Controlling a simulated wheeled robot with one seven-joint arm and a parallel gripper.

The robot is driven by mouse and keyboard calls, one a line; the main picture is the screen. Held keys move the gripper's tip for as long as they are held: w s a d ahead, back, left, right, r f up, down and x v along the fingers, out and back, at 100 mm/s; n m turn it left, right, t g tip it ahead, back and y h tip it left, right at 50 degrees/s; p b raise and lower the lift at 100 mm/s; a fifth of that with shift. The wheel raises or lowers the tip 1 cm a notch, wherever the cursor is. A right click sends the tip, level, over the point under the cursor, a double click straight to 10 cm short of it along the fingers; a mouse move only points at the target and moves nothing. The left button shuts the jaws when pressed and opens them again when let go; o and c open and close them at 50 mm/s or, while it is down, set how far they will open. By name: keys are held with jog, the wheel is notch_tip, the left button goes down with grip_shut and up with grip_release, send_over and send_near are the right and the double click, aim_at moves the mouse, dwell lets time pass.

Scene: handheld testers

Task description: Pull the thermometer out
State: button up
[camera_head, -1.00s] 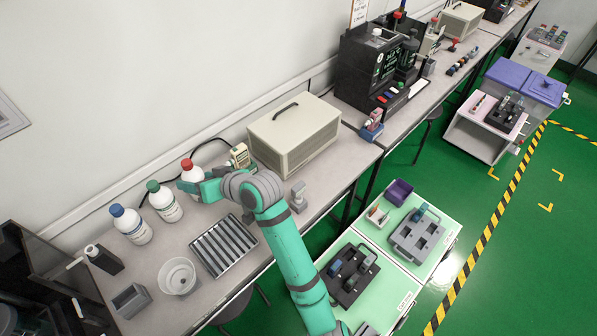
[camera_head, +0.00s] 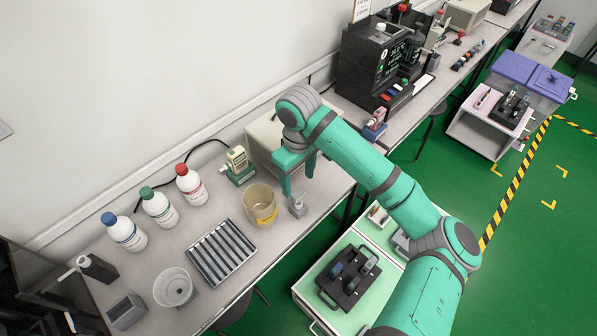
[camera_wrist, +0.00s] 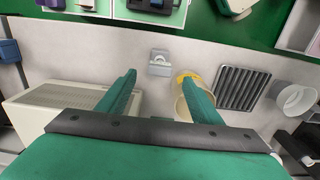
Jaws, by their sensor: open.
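I cannot single out a thermometer for certain. A beige handheld tester (camera_head: 238,160) stands upright in a green base at the back of the bench, left of the beige box. A small grey stand (camera_head: 297,206) is near the bench's front edge; it also shows in the wrist view (camera_wrist: 160,66). My gripper (camera_head: 298,180) is open and empty above the bench, in front of the box and behind the grey stand. In the wrist view my gripper (camera_wrist: 159,80) has its fingers apart, with the stand beyond them. Its right finger partly covers a yellow-marked tub (camera_wrist: 183,108).
The tub (camera_head: 260,206) stands left of the stand. A ribbed metal rack (camera_head: 221,252), a white bowl (camera_head: 174,288) and capped bottles (camera_head: 160,208) are farther left. The beige box (camera_head: 262,138) is partly hidden behind my arm. Green-topped carts stand below the bench.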

aim_at(298, 191)
jog(key=shift+d+f, duration=0.15)
jog(key=shift+w+f, duration=0.15)
jog(key=shift+f, duration=0.2)
jog(key=f, duration=0.8)
jog(key=shift+s+f, duration=0.25)
jog(key=shift+f, duration=0.05)
jog(key=shift+w+f, duration=0.1)
jog(key=shift+f, duration=0.5)
jog(key=shift+c, duration=0.3)
jog(key=c, duration=1.4)
jog(key=shift+r, duration=2.9)
jog(key=shift+c, duration=0.2)
